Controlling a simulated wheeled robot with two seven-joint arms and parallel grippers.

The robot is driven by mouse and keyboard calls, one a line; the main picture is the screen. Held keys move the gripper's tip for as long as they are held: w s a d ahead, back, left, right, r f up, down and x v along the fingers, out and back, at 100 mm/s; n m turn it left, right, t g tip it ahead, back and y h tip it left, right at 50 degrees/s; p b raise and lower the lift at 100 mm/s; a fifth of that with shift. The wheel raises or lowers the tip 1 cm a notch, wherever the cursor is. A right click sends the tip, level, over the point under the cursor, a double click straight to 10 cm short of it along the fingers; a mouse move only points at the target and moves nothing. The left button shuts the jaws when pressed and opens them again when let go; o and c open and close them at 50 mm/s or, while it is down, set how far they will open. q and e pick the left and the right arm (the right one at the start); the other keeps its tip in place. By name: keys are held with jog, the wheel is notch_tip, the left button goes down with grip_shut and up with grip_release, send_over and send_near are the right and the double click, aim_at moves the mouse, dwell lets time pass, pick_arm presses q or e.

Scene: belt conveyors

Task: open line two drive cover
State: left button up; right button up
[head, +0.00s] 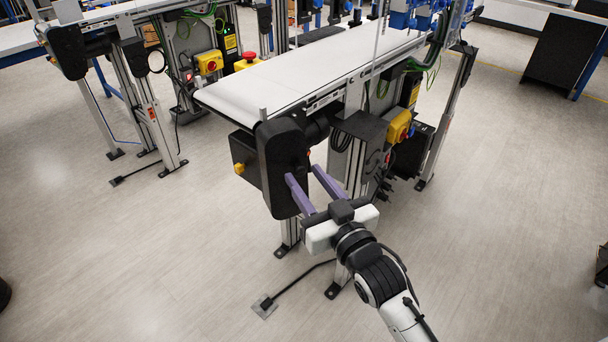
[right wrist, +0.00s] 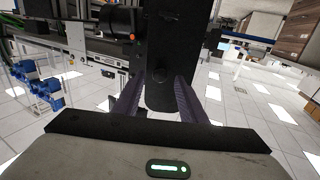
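A black, upright, rounded drive cover (head: 278,168) is on the near end of the middle conveyor (head: 290,75). It looks closed against the drive. My right gripper (head: 303,177) is at the cover's lower right part, with its two purple fingers spread apart and pointing at it. In the right wrist view the cover (right wrist: 162,60) stands between and beyond the fingers of the right gripper (right wrist: 159,82). I cannot tell whether the fingers touch it. My left gripper is not in view.
Another conveyor (head: 115,18) with a similar black cover (head: 68,52) stands at the left. Yellow switch boxes (head: 398,127) and a red stop button (head: 249,57) are on the frames. A cable and floor plate (head: 265,306) lie below.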

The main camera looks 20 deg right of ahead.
jog(key=s+d, duration=0.1)
jog(key=s, duration=0.7)
jog(key=shift+s+b, duration=0.25)
jog(key=shift+b, duration=0.05)
jog(key=shift+c, duration=0.3)
